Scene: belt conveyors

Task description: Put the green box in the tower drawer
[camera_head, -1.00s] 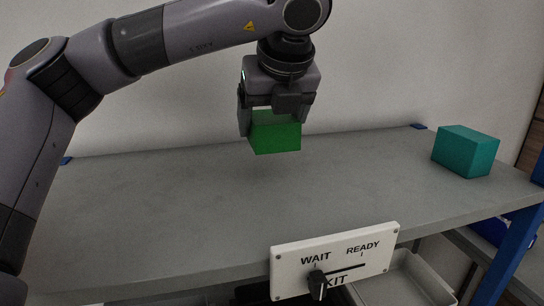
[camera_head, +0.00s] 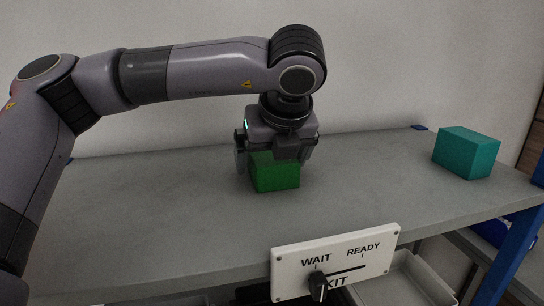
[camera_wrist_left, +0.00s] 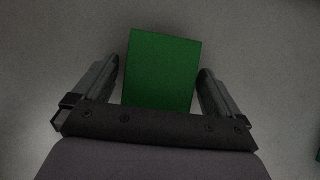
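The green box (camera_head: 275,175) sits on the grey table top, apparently resting on it. My left gripper (camera_head: 277,160) is over it, pointing down, with a finger on each side of the box. In the left wrist view the green box (camera_wrist_left: 161,70) lies between the fingers, slightly turned, with a narrow gap at the left finger. The gripper looks open around it. My right gripper is not in view. I cannot make out the tower drawer in these frames.
A teal box (camera_head: 466,152) stands at the right end of the grey table (camera_head: 170,225). A white WAIT/READY sign with a slider (camera_head: 335,262) is at the front edge. A light grey tray (camera_head: 408,280) is below. The table's left and middle are clear.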

